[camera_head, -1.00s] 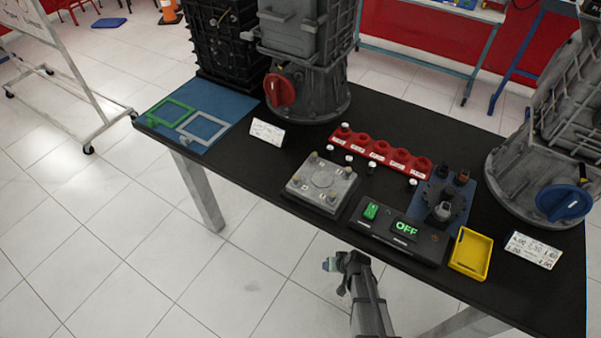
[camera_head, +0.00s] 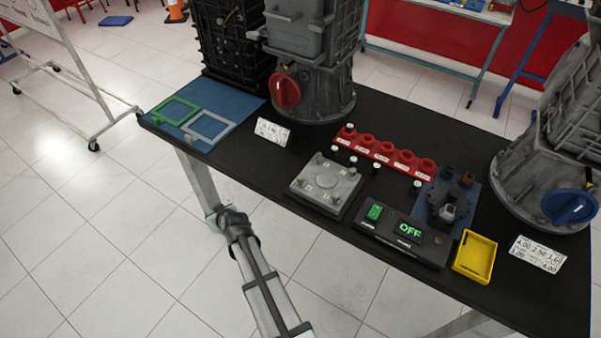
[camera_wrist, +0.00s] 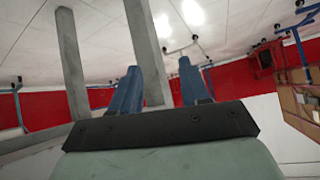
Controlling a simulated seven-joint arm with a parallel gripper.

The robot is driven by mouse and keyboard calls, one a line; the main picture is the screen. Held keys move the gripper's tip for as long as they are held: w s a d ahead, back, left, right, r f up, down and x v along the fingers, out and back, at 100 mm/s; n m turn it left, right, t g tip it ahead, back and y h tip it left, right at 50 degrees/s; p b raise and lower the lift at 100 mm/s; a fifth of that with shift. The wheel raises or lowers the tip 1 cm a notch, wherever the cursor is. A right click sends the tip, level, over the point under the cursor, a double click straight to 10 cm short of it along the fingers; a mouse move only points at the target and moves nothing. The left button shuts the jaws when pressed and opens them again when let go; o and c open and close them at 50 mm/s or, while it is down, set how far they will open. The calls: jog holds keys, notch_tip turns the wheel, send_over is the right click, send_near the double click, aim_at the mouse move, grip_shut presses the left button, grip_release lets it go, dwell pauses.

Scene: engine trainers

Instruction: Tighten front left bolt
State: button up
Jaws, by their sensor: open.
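The grey metal plate (camera_head: 330,177) lies on the black table with brass-coloured bolts at its corners. Its front left bolt (camera_head: 300,183) stands at the corner nearest the table's front edge on the left; I cannot tell how far it is screwed in. My gripper (camera_head: 221,214) is left of the plate, off the table's front edge, near a table leg in the picture. In the wrist view the two blue fingers of my gripper (camera_wrist: 158,82) are apart with nothing between them.
A control box (camera_head: 405,236) reading OFF with a green switch is right of the plate. A red socket rack (camera_head: 385,152) is behind it. Large grey housings stand at the back.

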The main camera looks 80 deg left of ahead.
jog(key=s+r+n+g+y, duration=0.1)
jog(key=s+r, duration=0.4)
jog(key=s, duration=0.3)
jog(key=s+r+n+g, duration=0.1)
jog(key=s+r+n, duration=0.1)
jog(key=s+r, duration=0.45)
notch_tip(320, 180, up, 26)
jog(key=n+t+h, duration=0.3)
jog(key=t+h, duration=0.4)
jog(key=h, duration=0.2)
send_over(300, 177)
notch_tip(300, 177, down, 14)
jog(key=shift+f, duration=0.1)
grip_shut()
